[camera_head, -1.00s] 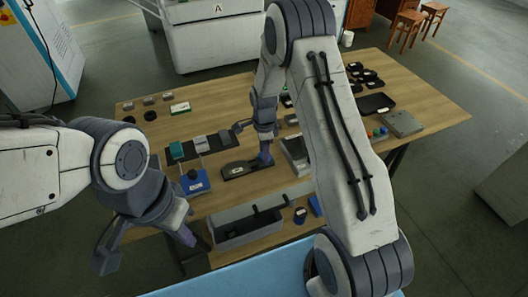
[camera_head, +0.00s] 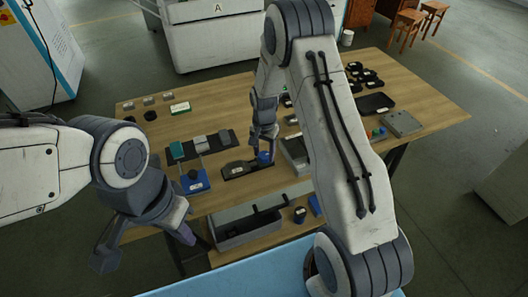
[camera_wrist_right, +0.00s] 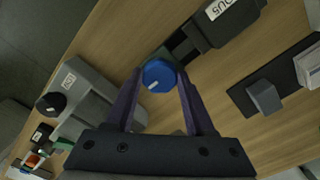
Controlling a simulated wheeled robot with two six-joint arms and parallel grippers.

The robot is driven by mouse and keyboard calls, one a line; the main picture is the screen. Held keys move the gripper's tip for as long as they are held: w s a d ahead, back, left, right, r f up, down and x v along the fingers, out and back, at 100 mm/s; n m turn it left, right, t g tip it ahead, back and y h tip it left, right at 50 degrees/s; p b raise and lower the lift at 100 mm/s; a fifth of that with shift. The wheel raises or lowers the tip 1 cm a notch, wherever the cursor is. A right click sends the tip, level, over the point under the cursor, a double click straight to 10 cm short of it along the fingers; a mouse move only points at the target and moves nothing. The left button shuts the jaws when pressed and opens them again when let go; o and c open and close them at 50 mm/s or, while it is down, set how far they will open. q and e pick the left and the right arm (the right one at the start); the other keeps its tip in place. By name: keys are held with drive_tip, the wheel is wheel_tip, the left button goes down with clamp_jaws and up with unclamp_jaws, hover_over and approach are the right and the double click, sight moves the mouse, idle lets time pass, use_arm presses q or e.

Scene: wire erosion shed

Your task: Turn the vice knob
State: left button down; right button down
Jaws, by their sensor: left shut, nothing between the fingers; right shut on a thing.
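The vice (camera_head: 236,171) is a low dark block with a white label on the table's middle. Its blue knob (camera_head: 264,158) is at its right end. In the right wrist view the knob (camera_wrist_right: 159,76) is round with a short white mark, beside the dark vice body (camera_wrist_right: 222,24). My right gripper (camera_head: 264,146) reaches down from above and is shut on the knob, with one finger (camera_wrist_right: 184,88) on each side of it. My left gripper (camera_head: 184,234) is shut and empty, in front of the table's near left edge, well away from the vice.
A grey open bin (camera_head: 232,238) stands at the near edge. A blue block with a black knob (camera_head: 193,181) is left of the vice. A grey device with a black knob (camera_wrist_right: 88,100) is close to my right gripper. Small parts and trays lie towards the back.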

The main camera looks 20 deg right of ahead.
drive_tip(key=n, duration=0.4)
drive_tip(key=shift+r+n, duration=0.1)
drive_tip(key=shift+n, duration=0.2)
drive_tip(key=n, duration=0.4)
drive_tip(key=shift+n, duration=0.3)
drive_tip(key=n, duration=0.4)
drive_tip(key=shift+w+d, duration=0.1)
drive_tip(key=n, duration=0.5)
drive_tip(key=shift+n, duration=0.3)
drive_tip(key=shift+c, duration=1.3)
unclamp_jaws()
